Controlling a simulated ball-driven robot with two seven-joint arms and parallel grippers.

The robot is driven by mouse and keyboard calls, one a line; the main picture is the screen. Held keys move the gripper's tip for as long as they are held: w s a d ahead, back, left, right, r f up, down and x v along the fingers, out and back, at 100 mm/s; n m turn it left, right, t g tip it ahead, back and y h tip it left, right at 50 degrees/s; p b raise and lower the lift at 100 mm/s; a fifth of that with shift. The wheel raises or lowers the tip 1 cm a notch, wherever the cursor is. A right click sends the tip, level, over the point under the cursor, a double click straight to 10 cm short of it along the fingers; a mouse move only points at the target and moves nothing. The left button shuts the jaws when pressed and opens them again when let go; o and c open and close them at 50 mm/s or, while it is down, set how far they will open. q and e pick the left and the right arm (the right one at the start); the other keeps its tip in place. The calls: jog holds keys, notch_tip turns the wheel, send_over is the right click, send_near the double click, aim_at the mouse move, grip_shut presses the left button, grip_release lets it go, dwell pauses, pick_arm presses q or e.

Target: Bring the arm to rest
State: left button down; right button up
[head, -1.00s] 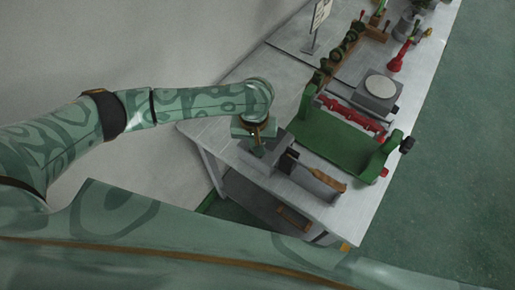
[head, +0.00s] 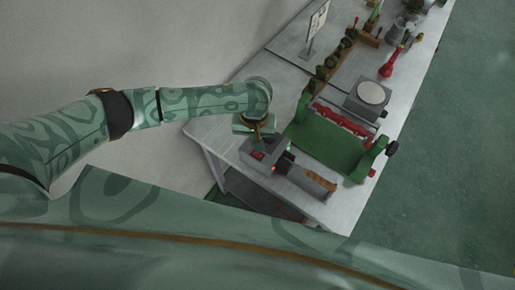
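My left arm (head: 195,103) comes in from the left and bends down at its wrist over the near end of the table. Its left gripper (head: 257,138) points down beside a grey device (head: 314,180) with small red and green spots on it. The fingers are small and partly hidden by the wrist, so I cannot tell whether they are open, shut or touching the device. My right gripper is out of view.
A green cradle-like machine (head: 325,144) with a red bar stands just beyond the device. A grey box with a pale round top (head: 371,93) and a sign (head: 318,22) stand farther back on the light table (head: 220,130). Green floor (head: 430,170) lies clear at right.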

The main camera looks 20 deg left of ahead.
pick_arm(q)
jog(key=shift+r+p, duration=0.65)
